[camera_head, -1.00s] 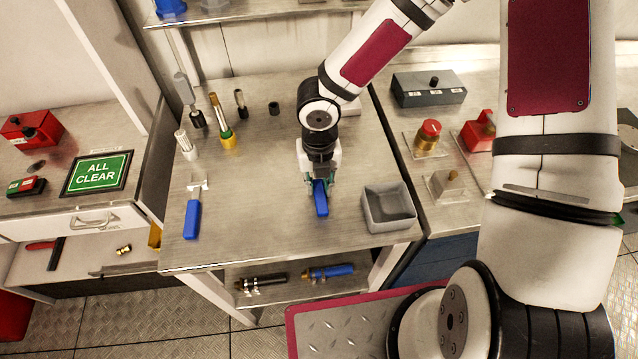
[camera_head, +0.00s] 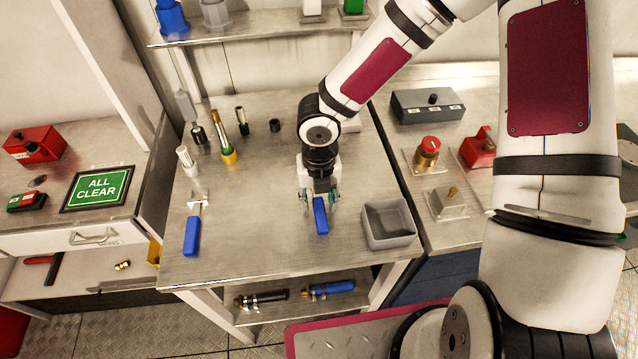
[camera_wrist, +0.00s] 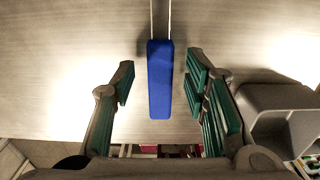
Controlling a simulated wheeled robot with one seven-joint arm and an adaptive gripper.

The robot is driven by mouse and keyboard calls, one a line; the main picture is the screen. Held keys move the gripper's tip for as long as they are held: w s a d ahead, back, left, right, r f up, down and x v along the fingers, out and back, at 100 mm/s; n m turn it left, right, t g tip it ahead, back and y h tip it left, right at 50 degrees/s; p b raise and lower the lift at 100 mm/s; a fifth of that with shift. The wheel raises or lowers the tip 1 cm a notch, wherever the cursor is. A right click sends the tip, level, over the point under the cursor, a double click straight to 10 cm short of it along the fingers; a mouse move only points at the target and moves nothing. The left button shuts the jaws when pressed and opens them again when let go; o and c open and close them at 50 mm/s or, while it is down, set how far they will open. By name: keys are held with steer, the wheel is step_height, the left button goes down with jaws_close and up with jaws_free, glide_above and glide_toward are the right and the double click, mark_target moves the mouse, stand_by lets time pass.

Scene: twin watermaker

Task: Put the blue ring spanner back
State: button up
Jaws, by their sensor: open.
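A tool with a blue handle (camera_head: 321,216) lies on the middle bench, under my gripper (camera_head: 322,203). In the wrist view the blue handle (camera_wrist: 160,80) lies between the two green-padded fingers of my gripper (camera_wrist: 163,95). There is a gap on each side, and the fingers are open. Two thin pale edges run from the handle out of the top of that view; the tool's head is hidden in the head view. A second blue-handled tool (camera_head: 192,235) with a silver head lies at the bench's left. I cannot tell from the heads which is the ring spanner.
A grey open bin (camera_head: 388,224) stands just right of my gripper and also shows in the wrist view (camera_wrist: 285,110). Several upright tools and fittings (camera_head: 228,150) stand at the back left. The bench between the left tool and my gripper is clear.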

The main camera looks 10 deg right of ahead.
mark_target(319, 205)
step_height(319, 205, up, 11)
steer(key=s+d+r+m+t+h, duration=0.1)
steer(key=s+d+r+m+h, duration=0.35)
steer(key=d+r+m, duration=0.95)
steer(key=s+r+m+t+y, duration=0.2)
steer(key=s+r+m, duration=0.3)
steer(key=m, duration=0.6)
steer(key=s+a+r+m+t+y, duration=0.1)
steer(key=s+r+m, duration=0.4)
steer(key=m, duration=0.6)
steer(key=shift+s+a+r+t+y+p, duration=0.3)
steer(key=shift+s+r+t+y, duration=0.15)
steer(key=shift+t+y, duration=0.35)
steer(key=shift+w+f, duration=0.2)
